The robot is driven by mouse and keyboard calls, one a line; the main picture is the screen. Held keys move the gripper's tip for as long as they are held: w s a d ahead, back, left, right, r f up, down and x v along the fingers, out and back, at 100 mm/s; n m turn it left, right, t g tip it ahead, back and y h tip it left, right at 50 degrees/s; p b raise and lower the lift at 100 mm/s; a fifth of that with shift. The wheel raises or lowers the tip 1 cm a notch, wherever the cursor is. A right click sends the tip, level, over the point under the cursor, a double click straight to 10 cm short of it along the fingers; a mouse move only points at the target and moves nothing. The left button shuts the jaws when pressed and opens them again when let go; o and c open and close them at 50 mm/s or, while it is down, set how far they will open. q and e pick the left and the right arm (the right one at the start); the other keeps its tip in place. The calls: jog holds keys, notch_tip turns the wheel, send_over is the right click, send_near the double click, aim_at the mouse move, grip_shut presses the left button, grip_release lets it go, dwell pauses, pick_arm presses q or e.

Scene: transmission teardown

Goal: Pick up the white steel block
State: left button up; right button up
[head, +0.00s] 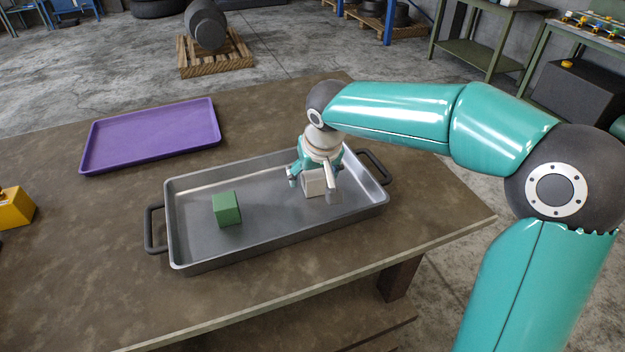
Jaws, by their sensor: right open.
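The white steel block (313,184) sits in the right half of a grey metal tray (190,248) with dark handles. My right gripper (314,190) points down over the white block, with its open fingers on either side of it. The fingers and the gripper body hide part of the block, and I cannot tell whether they touch it. My left gripper is not in view.
A green block (227,209) stands in the left half of the metal tray. An empty purple tray (150,137) lies behind it to the left. A yellow object (14,208) is at the left edge. The brown table (95,270) is clear in front.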

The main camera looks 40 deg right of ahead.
jog(key=shift+w+d+f, duration=0.1)
jog(key=shift+w+f, duration=0.1)
jog(key=shift+f, duration=0.35)
grip_shut()
jog(key=shift+r, duration=0.1)
